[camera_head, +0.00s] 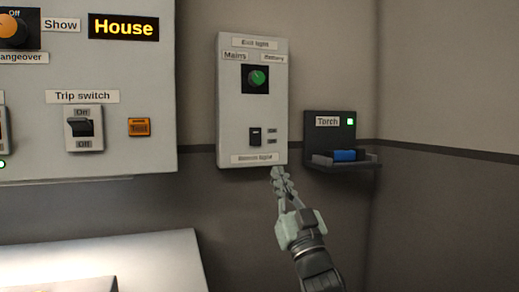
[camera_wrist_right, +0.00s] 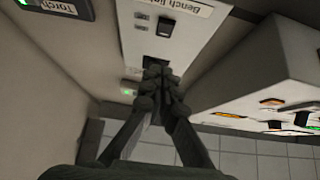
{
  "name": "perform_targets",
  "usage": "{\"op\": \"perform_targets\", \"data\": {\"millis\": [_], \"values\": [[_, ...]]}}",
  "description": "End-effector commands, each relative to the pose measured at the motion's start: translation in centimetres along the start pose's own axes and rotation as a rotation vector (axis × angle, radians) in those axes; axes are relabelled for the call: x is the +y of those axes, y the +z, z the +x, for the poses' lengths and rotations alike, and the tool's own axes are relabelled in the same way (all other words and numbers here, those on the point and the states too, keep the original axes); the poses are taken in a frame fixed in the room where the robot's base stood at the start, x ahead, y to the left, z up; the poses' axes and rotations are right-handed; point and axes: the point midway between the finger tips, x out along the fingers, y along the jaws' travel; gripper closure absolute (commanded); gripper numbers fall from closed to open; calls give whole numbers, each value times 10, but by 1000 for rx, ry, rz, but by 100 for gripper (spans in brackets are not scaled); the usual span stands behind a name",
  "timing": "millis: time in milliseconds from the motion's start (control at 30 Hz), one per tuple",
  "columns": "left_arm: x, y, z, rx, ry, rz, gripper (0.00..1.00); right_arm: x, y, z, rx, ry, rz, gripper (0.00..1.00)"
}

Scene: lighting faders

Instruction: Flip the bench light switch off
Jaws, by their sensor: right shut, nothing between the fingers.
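The bench light switch (camera_head: 255,137) is a small black rocker low on a pale wall panel (camera_head: 228,110), above a label that reads as bench light. In the wrist view the switch (camera_wrist_right: 165,26) shows near the top, below the Bench light label (camera_wrist_right: 187,6). I cannot tell which way the rocker is tipped. My right gripper (camera_head: 276,172) is shut and empty. In the head view its tips appear just below the panel's lower right edge, below and right of the switch. In the wrist view the closed fingertips (camera_wrist_right: 158,72) cover part of the panel. My left gripper is not in view.
A torch holder (camera_head: 343,123) with a blue torch (camera_head: 345,155) is close on the right. A larger panel with a trip switch (camera_head: 84,128) and an orange Test button (camera_head: 139,127) stands left.

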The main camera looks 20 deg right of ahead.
Motion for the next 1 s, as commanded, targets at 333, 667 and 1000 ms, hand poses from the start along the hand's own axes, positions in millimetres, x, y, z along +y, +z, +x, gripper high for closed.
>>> {"op": "perform_targets", "data": {"millis": [333,667,1000], "values": [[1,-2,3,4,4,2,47,0,-2,34,1,-1,-1,100],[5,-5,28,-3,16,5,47,0,-1,104,0,0,-1,100],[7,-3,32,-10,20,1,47,0,28,127,-3,0,1,100]]}}
